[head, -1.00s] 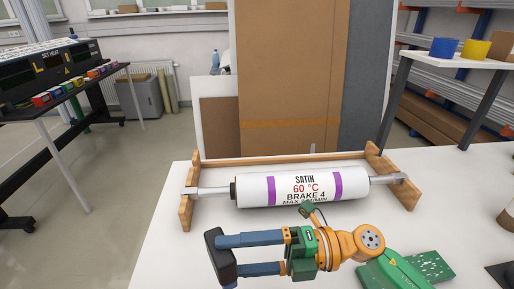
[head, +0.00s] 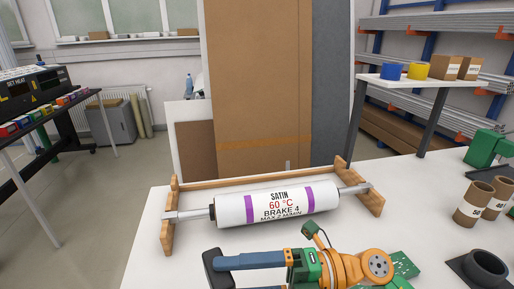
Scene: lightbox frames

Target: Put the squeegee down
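My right gripper (head: 228,275) reaches in from the lower right with its blue fingers pointing left. A dark block (head: 212,268), which I take to be the squeegee, sits across the fingertips, held in front of the roller's left end. The bottom edge of the picture cuts off the lower finger and part of the block. I cannot tell whether the block touches the white table (head: 150,240). My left gripper is out of view.
A white roller (head: 278,205) marked SATIN rests in a wooden frame (head: 168,240) behind the gripper. To the right are a green perforated board (head: 404,265), cardboard tubes (head: 472,205) and a black ring holder (head: 485,266). The table's left front is clear.

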